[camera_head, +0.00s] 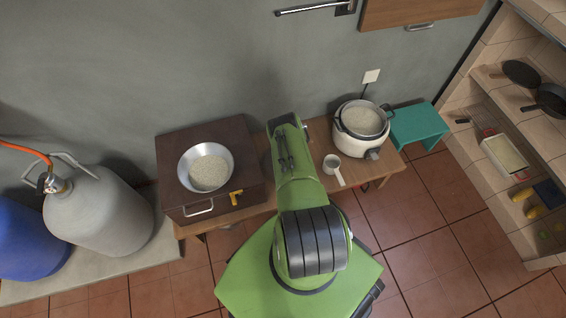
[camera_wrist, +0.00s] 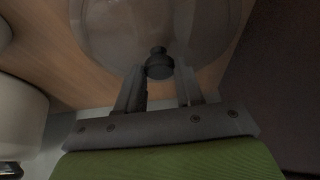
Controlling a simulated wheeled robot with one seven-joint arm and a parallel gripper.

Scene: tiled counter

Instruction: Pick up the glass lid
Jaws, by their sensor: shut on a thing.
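The glass lid (camera_wrist: 115,30) is a clear round disc with a dark knob (camera_wrist: 159,62), at the top middle of the wrist view. My gripper (camera_wrist: 158,82) has one finger on each side of the knob and is shut on it. The wooden table (camera_wrist: 45,55) shows through and around the glass. I cannot tell whether the lid rests on the table or is just above it. In the head view my green arm hides the lid and the gripper.
A metal bowl (camera_head: 184,165) of rice sits on a dark box (camera_head: 172,141) at left. A teal stool (camera_head: 420,125) stands further right. The wall is close behind.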

